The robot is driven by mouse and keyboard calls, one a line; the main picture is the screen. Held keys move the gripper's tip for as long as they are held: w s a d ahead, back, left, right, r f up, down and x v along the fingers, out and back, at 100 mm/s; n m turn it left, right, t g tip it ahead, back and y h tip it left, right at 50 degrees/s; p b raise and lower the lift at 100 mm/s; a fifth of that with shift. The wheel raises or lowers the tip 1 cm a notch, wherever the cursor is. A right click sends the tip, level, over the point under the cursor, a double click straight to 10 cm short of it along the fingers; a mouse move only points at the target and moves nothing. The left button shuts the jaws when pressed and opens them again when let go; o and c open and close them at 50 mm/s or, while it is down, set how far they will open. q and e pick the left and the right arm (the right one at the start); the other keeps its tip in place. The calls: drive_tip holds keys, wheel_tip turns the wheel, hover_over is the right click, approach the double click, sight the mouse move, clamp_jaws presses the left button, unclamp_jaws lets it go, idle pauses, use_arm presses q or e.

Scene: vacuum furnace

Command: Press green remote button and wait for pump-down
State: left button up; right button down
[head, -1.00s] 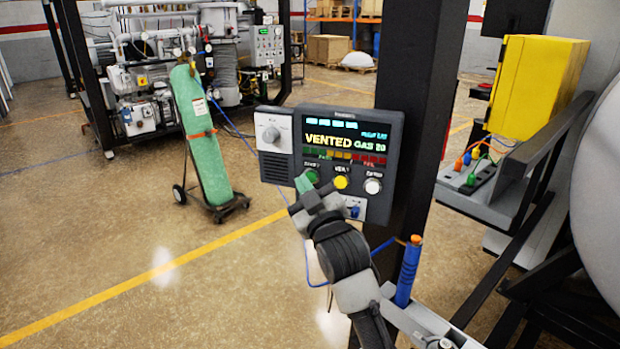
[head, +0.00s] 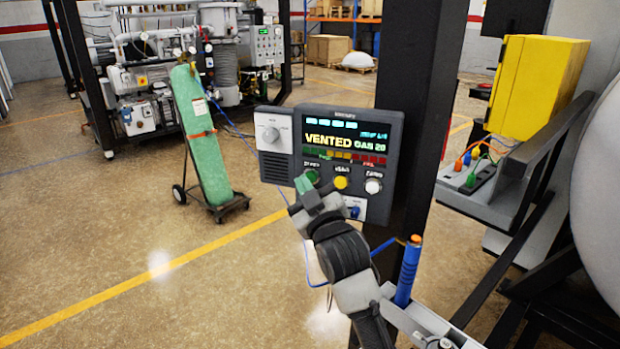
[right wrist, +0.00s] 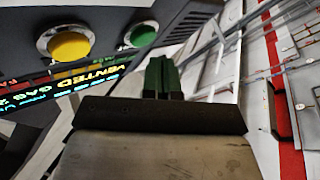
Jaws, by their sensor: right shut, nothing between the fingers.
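The remote panel (head: 340,160) is a dark grey box on a black post, and its screen reads "VENTED GAS 20". Below the screen are a green button (head: 312,177), a yellow button (head: 341,182) and a white button (head: 373,186). My right gripper (head: 304,184) has green fingertips, is shut and empty, and is just in front of and below the green button. In the right wrist view the shut fingers (right wrist: 162,75) point up beside the green button (right wrist: 142,34), with the yellow button (right wrist: 69,45) to its left. I cannot tell whether they touch. My left gripper is not in view.
A blue pen-like tool (head: 408,272) stands near my right arm. A yellow box (head: 538,85) and a shelf with coloured plugs are at the right. A green gas cylinder (head: 200,130) on a cart stands behind left. Open floor lies at the lower left.

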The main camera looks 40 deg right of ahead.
drive_tip(key=shift+w+d, duration=0.1)
drive_tip(key=shift+d, duration=0.05)
idle(0.5)
drive_tip(key=shift+w+d, duration=0.15)
drive_tip(key=shift+d, duration=0.05)
drive_tip(key=shift+w+d, duration=0.2)
drive_tip(key=shift+d, duration=0.1)
idle(0.8)
drive_tip(key=shift+s+a+p, duration=0.1)
drive_tip(key=shift+a+p, duration=0.05)
drive_tip(key=shift+p, duration=0.15)
drive_tip(key=shift+s+a, duration=0.4)
drive_tip(key=shift+a, duration=0.1)
drive_tip(key=s+a, duration=0.1)
drive_tip(key=a, duration=0.1)
drive_tip(key=s+a+p, duration=0.1)
drive_tip(key=a, duration=0.1)
drive_tip(key=shift+s, duration=0.4)
